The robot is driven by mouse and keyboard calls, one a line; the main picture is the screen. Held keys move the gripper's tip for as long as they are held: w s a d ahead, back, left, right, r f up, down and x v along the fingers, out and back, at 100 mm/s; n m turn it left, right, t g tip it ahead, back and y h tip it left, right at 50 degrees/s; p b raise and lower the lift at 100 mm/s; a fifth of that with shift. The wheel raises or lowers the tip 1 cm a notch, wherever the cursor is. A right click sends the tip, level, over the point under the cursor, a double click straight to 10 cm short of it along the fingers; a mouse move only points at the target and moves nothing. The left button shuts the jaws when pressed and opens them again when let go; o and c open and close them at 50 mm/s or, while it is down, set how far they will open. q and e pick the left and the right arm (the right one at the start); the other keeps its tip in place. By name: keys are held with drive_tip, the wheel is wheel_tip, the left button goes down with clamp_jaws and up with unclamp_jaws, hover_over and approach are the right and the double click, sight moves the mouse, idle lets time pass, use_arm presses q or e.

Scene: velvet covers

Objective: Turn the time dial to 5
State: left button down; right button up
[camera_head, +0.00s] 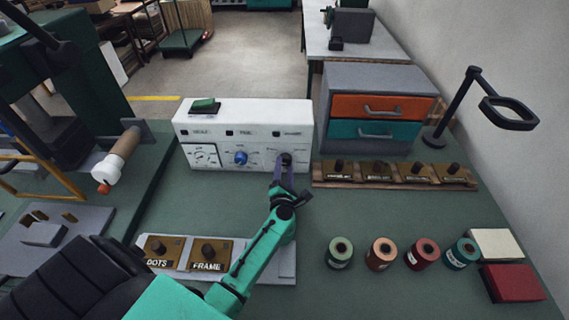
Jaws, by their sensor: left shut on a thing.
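The white control box (245,120) stands at the back of the green bench. Its front has a left dial (204,155), a blue knob (240,157) in the middle and a dark knob (286,158) at the right. My left gripper (285,164) is at the right dial, shut on its dark knob. The fingers and arm partly cover that dial, so its numbers and pointer cannot be read. The small labels above the dials are too blurred to tell with certainty which one is the time dial. My right gripper does not show.
A cabinet with orange and teal drawers (378,107) stands right of the box. Several stamps sit on a wooden rack (325,182) before it. Several thread spools, including a green one (339,252), stand at the front right. DOTS (158,261) and FRAME (205,266) plates lie near my arm.

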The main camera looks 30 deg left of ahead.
use_arm(q)
drive_tip(key=m+p, duration=0.1)
drive_tip(key=m, duration=0.2)
drive_tip(key=shift+r+m+p, duration=0.1)
drive_tip(key=shift+m+p, duration=0.2)
drive_tip(key=shift+p, duration=0.05)
drive_tip(key=shift+m+p, duration=0.65)
drive_tip(key=shift+m, duration=1.05)
drive_tip(key=shift+c, duration=1.5)
unclamp_jaws()
drive_tip(key=shift+s, duration=0.1)
